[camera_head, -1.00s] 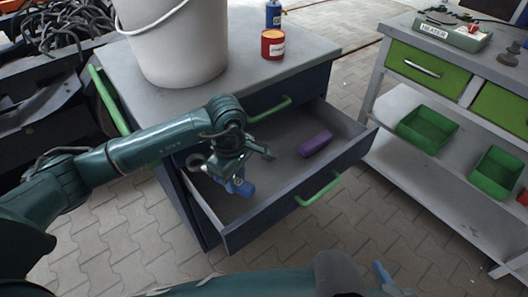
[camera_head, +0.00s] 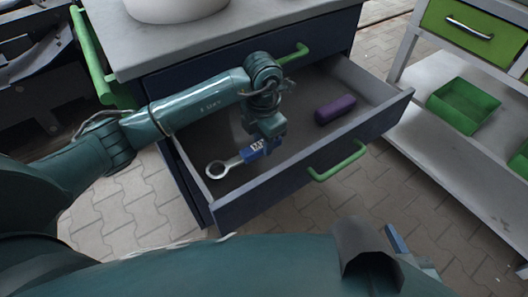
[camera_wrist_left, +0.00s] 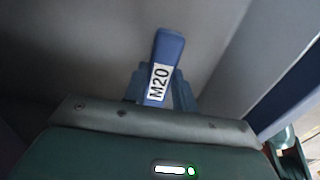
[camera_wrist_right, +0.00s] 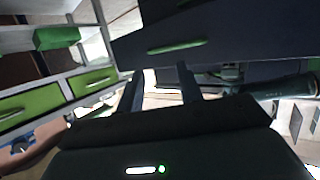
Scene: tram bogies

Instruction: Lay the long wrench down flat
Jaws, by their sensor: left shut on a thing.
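The long wrench has a blue handle marked M20 (camera_head: 258,149) and a silver ring end (camera_head: 216,170). It is inside the open drawer (camera_head: 310,165), with the ring pointing to the front left. It looks roughly level, but I cannot tell whether it touches the drawer floor. My left gripper (camera_head: 262,142) reaches down into the drawer and is shut on the handle. The left wrist view shows the blue handle (camera_wrist_left: 160,68) between the fingers (camera_wrist_left: 158,85). My right gripper (camera_wrist_right: 160,88) is open and empty, outside the drawer.
A purple block (camera_head: 335,109) lies in the drawer, right of the wrench. The drawer front has a green handle (camera_head: 338,162). A bucket (camera_head: 175,8) stands on the cabinet top. A workbench with green bins (camera_head: 464,104) stands at the right.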

